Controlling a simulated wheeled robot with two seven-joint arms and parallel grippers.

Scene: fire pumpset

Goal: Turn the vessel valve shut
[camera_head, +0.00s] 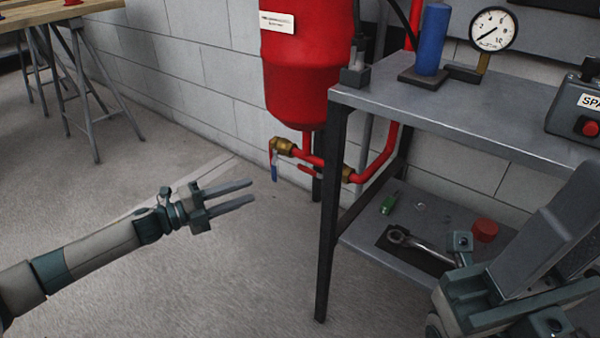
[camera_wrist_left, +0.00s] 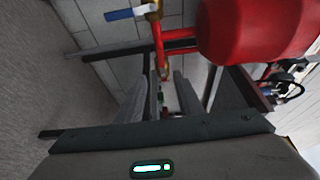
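The vessel valve is a brass valve (camera_head: 284,146) on the pipe below the red vessel (camera_head: 305,85). Its blue-tipped lever (camera_head: 274,170) hangs down in the head view. The blue lever (camera_wrist_left: 119,15) and brass body (camera_wrist_left: 154,9) also show at the top of the left wrist view. My left gripper (camera_head: 252,190) is left of and below the valve, apart from it. Its two fingers are spread, with nothing between them. My right gripper (camera_head: 572,190) is large at the lower right; its finger gap is unclear.
A second brass valve (camera_head: 347,173) with a red lever (camera_head: 309,170) sits to the right, close to the leg of a metal table (camera_head: 450,110). A wrench (camera_head: 415,244) and a red cap (camera_head: 485,231) lie on the lower shelf. The floor around my left arm is clear.

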